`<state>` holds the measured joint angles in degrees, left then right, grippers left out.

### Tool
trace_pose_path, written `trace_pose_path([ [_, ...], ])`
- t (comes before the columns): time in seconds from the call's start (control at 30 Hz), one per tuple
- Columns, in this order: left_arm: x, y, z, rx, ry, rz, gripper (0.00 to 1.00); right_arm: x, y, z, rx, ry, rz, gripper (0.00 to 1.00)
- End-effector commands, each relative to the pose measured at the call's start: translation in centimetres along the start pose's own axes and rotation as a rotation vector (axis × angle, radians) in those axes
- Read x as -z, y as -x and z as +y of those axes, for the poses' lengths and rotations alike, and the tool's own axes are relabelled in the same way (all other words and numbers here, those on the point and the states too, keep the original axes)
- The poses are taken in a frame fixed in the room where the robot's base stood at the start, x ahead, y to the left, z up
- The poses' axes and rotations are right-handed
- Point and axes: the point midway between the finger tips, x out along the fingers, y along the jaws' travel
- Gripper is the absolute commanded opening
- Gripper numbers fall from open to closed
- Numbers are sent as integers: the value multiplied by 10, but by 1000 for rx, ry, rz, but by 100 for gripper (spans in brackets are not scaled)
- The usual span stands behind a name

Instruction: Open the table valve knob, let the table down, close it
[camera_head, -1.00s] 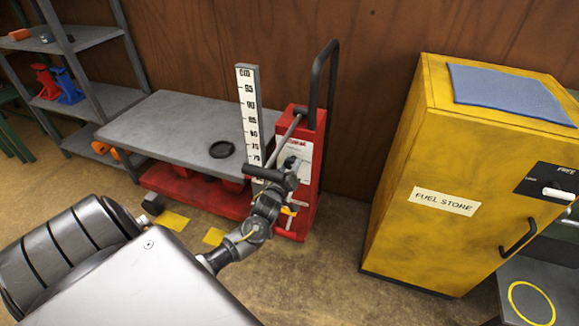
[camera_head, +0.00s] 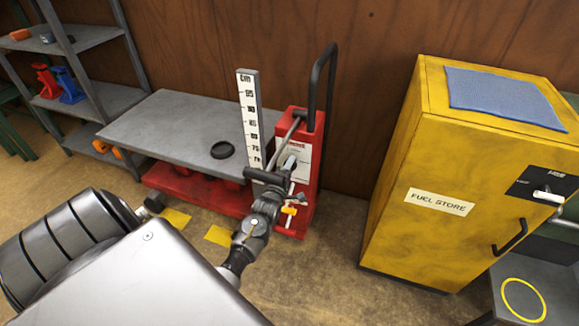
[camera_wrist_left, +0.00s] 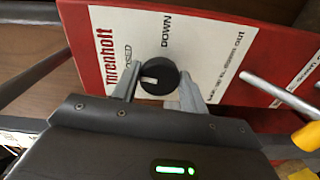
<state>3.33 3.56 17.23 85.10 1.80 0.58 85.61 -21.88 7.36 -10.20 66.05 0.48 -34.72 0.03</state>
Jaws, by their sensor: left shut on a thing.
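The lift table (camera_head: 190,125) is a grey platform over a red base, with a black ring (camera_head: 222,149) lying on top. Its red column (camera_head: 311,190) stands at the right end. My left gripper (camera_head: 288,165) is at the column's white label panel. In the left wrist view, the round black valve knob (camera_wrist_left: 158,75) has a white mark pointing left. My left gripper's fingers (camera_wrist_left: 157,88) are shut on it, one at each side. The panel reads "DOWN" above the knob and a partly hidden "...OSED" at upper left. The knob is hidden in the head view. My right gripper is not in view.
A white height scale (camera_head: 250,115) stands beside the column, and a black handle (camera_head: 327,75) rises behind it. A yellow fuel store cabinet (camera_head: 430,235) is on the right. Grey shelves (camera_head: 90,95) stand at left. Floor between column and cabinet is clear.

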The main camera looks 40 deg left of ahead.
Motion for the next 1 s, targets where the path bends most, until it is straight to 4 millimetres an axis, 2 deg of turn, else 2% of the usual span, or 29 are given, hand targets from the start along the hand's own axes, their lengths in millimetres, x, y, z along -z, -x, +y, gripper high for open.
trace_pose_path([
  [0.33, 0, 0, 1, 0, 119, 1, 21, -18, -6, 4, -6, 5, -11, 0],
  [0.83, 0, 0, 1, -1, 136, 0, 21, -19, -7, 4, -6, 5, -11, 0],
  [0.87, 0, 0, 1, -1, 136, 0, 45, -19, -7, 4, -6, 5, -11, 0],
  [1.0, 0, 0, 1, -1, 135, 0, 63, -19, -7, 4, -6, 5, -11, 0],
])
